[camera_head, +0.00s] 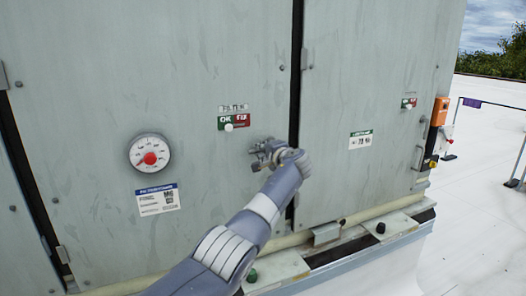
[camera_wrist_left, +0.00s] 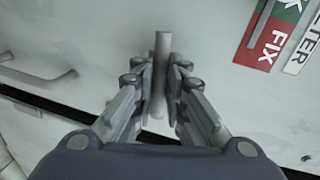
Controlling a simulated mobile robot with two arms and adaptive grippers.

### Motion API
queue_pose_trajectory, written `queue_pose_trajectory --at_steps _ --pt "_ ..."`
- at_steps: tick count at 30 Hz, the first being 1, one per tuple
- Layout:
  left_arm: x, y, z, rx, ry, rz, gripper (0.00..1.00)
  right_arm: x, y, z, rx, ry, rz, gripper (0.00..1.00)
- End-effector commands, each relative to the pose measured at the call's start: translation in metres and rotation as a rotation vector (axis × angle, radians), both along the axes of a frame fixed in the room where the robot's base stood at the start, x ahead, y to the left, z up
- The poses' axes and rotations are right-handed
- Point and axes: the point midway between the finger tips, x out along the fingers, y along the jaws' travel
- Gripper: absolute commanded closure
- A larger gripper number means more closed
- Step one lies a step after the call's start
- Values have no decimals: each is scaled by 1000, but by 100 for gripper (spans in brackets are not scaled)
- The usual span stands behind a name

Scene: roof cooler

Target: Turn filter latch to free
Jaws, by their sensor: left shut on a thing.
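The filter latch shows as a grey bar (camera_wrist_left: 162,45) between the fingers in the left wrist view. My left gripper (camera_wrist_left: 161,82) is shut on it, with a finger pad on each side. In the head view my left gripper (camera_head: 264,153) is at the grey cabinet panel, just left of the dark seam, and hides most of the latch. The green and red OK/FIX plate (camera_head: 234,122) is above and left of the gripper, under a small filter label (camera_head: 233,107). The plate's FIX end (camera_wrist_left: 268,43) also shows in the left wrist view. My right gripper is not in view.
A round gauge (camera_head: 149,153) and a white label (camera_head: 158,200) are on the panel to the left. A second panel (camera_head: 365,60) lies right of the seam, with an orange box (camera_head: 440,111) at its edge. A metal handle (camera_wrist_left: 40,76) shows in the left wrist view.

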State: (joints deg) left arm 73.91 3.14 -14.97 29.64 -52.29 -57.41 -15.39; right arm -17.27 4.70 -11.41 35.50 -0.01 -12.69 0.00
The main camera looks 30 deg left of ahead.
Motion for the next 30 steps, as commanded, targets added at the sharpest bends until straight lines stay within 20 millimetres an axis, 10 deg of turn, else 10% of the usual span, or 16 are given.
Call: queue_pose_trajectory --at_steps 26,27,30 --pt "0 -1 8 100 115 -1 100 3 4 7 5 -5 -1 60" --pt "0 -1 8 100 115 -1 78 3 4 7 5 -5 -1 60" --pt "0 -1 8 99 115 0 67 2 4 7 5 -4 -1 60"
